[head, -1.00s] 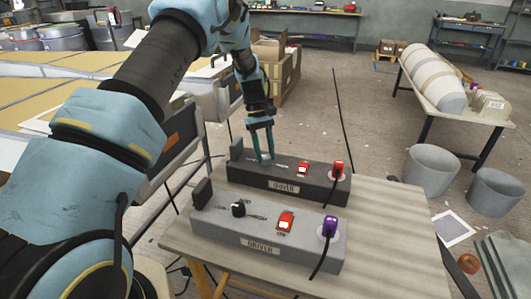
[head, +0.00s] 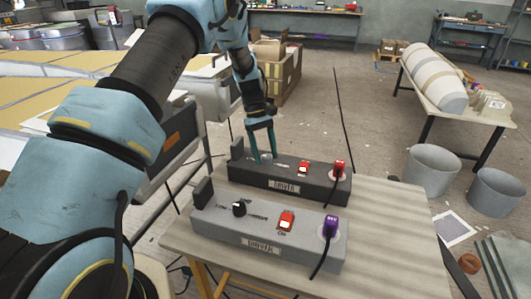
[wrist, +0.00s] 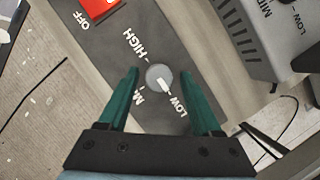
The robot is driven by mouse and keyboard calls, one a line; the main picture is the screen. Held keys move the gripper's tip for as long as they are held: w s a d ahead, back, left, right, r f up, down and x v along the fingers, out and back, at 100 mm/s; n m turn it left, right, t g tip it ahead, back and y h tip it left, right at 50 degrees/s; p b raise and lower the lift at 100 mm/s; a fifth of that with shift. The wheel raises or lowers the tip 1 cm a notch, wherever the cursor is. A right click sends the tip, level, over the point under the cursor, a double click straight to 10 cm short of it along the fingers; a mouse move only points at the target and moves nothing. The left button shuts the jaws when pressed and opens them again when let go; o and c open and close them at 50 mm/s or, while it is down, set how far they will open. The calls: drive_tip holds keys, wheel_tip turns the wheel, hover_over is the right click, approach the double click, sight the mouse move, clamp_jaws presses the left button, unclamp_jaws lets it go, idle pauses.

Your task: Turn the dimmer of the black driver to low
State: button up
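The black driver (head: 310,182) is the dark box at the back of the small table. My gripper (head: 264,160) points down over its left part, and the dimmer is hard to make out there. In the wrist view the dimmer (wrist: 157,77) is a round grey knob with a white pointer. The pointer aims to the lower right, toward the LOW label. My gripper (wrist: 160,73) is open, with one green finger on each side of the knob and a gap between finger and knob on both sides.
A lighter grey driver (head: 270,253) with a black knob, red switch and purple plug stands in front. The black driver carries a red switch (head: 303,167) and red plug (head: 339,168). The table's right side (head: 385,220) is bare.

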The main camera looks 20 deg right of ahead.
drive_tip(key=shift+o, duration=0.3)
drive_tip(key=shift+r, duration=0.1)
drive_tip(key=shift+w+r, duration=0.2)
drive_tip(key=shift+r, duration=0.1)
drive_tip(key=b+v, duration=0.2)
drive_tip(key=v, duration=0.8)
drive_tip(key=shift+s, duration=0.1)
